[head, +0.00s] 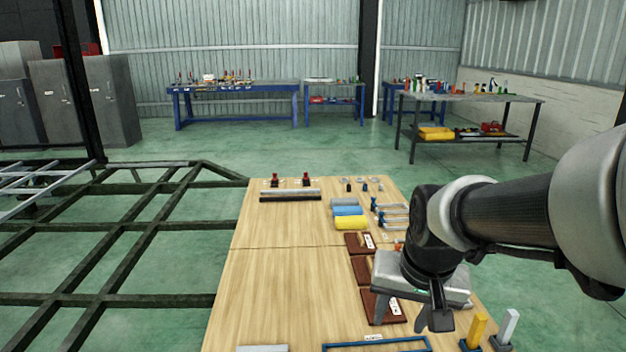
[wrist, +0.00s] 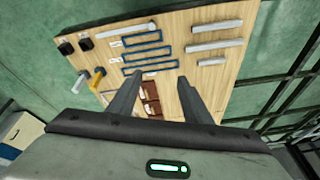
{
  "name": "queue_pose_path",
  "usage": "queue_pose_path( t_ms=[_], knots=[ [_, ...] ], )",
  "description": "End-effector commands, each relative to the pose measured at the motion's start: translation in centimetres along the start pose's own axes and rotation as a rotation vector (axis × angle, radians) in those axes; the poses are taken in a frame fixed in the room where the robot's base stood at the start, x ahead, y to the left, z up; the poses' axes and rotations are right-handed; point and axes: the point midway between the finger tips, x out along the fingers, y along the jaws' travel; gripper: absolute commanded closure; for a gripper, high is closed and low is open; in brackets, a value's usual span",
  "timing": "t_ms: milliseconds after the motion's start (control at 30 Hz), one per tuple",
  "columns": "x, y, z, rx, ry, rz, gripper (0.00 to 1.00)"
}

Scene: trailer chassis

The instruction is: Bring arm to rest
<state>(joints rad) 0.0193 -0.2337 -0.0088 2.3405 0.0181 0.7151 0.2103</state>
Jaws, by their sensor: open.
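My gripper (head: 408,312) is at the right side of the wooden table in the head view, held above it by my arm, which comes in from the right. Its two fingers point down and stand apart with nothing between them. In the wrist view the gripper (wrist: 157,80) also shows open and empty over the table (wrist: 185,25). Brown trays (head: 362,272) lie beneath and behind the gripper, partly hidden by it.
Yellow, blue and grey rolls (head: 350,223) and small tools lie farther up the table. Upright yellow (head: 478,330) and white handles stand at the near right corner. A dark chassis frame (head: 100,240) is on the left. The table's left half is mostly clear.

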Motion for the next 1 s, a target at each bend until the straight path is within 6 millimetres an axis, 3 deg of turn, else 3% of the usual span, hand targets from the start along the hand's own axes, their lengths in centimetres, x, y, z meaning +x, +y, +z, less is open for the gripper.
queue_pose_path(
  t_ms=[33,200,500,867,1000],
  knots=[
    [-2.0,0.0,0.8,-0.035,0.033,-0.008,0.55],
    [-5.8,0.4,3.4,-0.130,0.094,-0.015,0.55],
    [-9.6,1.1,7.3,-0.249,0.175,-0.017,0.55],
    [-18.1,0.4,4.6,-0.252,0.171,-0.016,0.55],
    [-22.6,0.0,3.1,-0.251,0.171,-0.016,0.55]
  ],
)
